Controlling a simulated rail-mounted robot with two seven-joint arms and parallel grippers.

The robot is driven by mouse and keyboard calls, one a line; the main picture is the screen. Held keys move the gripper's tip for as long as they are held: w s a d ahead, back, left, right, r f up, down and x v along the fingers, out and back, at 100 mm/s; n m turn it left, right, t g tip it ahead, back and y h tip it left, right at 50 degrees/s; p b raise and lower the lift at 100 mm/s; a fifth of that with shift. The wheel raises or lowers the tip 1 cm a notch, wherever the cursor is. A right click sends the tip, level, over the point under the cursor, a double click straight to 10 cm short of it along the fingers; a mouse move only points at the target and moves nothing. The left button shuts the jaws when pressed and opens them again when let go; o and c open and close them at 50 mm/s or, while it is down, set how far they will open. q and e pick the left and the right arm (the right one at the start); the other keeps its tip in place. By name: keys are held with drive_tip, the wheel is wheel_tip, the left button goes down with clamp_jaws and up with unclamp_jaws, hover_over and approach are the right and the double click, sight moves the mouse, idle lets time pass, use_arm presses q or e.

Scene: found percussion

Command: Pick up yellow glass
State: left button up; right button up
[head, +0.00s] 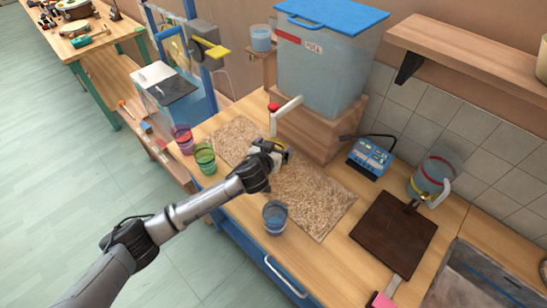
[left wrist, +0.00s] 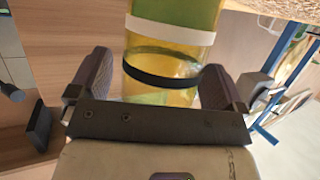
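The yellow glass (left wrist: 165,70), with a white band and a black band, stands between the fingers of my left gripper (left wrist: 158,85) in the left wrist view. The right-hand finger meets or overlaps its side; a narrow gap seems to show at the left-hand finger, so the grip looks open around it. In the head view my left gripper (head: 272,152) is over the speckled mat on the counter, and it hides most of the glass. My right gripper is not in view.
A blue glass (head: 275,217) stands in front of the mat (head: 315,200). Green (head: 204,158) and red (head: 182,139) glasses stand at its left. A lidded water tank (head: 325,65) on a wooden block, with a tap (head: 286,110), is just behind. A blue device (head: 370,158) stands right.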

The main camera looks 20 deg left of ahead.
use_arm(q)
drive_tip(key=c, duration=1.2)
drive_tip(key=shift+r, duration=0.15)
drive_tip(key=shift+r+p, duration=0.6)
drive_tip(key=shift+p, duration=0.1)
wheel_tip(320, 180, up, 3)
drive_tip(key=p, duration=0.2)
drive_tip(key=shift+f+p, duration=0.2)
drive_tip(key=shift+p, duration=0.1)
drive_tip(key=shift+s+a+f+p, duration=0.1)
drive_tip(key=shift+s+p, duration=1.4)
drive_tip(key=shift+s, duration=3.75)
drive_tip(key=shift+s+a+f+p, duration=0.15)
drive_tip(key=shift+s+p, duration=1.3)
drive_tip(key=shift+s, duration=3.85)
drive_tip(key=shift+s+a+p, duration=0.1)
drive_tip(key=shift+s+p, duration=1.4)
drive_tip(key=shift+s, duration=3.75)
